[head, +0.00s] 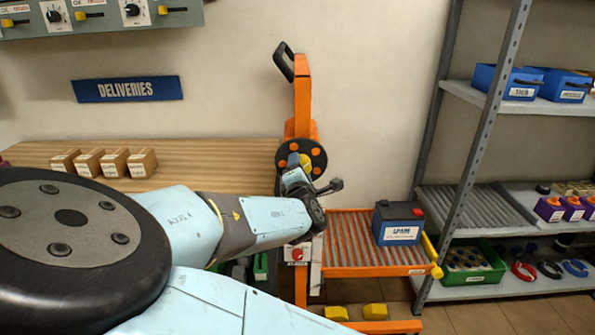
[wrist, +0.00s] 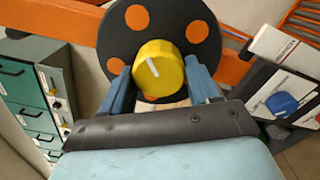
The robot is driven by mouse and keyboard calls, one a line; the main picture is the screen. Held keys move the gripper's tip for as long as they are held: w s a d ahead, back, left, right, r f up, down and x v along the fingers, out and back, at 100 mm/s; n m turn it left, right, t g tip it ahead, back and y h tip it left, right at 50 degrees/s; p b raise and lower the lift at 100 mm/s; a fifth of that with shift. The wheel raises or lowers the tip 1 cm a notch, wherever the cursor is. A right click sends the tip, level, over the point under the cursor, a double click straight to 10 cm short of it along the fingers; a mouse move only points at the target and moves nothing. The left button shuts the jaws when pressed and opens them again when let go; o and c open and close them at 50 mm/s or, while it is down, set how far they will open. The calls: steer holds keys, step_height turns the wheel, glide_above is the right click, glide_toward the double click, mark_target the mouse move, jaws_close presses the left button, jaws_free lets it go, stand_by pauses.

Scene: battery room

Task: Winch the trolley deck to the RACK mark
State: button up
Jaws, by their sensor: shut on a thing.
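The orange trolley has an upright mast (head: 302,95) with a black handle at its top. Its roller deck (head: 345,245) carries a dark blue battery (head: 400,234) with a red terminal cap, labelled SPARE. A black winch wheel (head: 316,152) with orange spots is on the mast. In the wrist view the wheel (wrist: 112,45) fills the upper middle, with a yellow knob (wrist: 158,70) standing out from it. My gripper (wrist: 162,82) has its two blue fingers closed on either side of this knob. In the head view my gripper (head: 298,172) is partly hidden by my wrist. I cannot make out the RACK mark.
A grey shelf rack (head: 470,160) stands right of the trolley, with blue bins (head: 508,82) above and a green tray (head: 472,277) below. A wooden bench (head: 215,155) is behind my arm. Yellow blocks (head: 375,311) sit low on the trolley. Bare floor shows at the lower right.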

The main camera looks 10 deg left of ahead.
steer(key=m, duration=0.7)
steer(key=shift+d, duration=0.15)
steer(key=m, duration=0.4)
steer(key=shift+c, duration=0.3)
steer(key=m, duration=0.8)
steer(key=shift+r, duration=0.25)
steer(key=m, duration=0.3)
steer(key=shift+m, duration=0.4)
steer(key=m, duration=0.3)
steer(key=shift+w+r, duration=0.1)
steer(key=shift+d+m, duration=0.1)
steer(key=shift+m, duration=2.1)
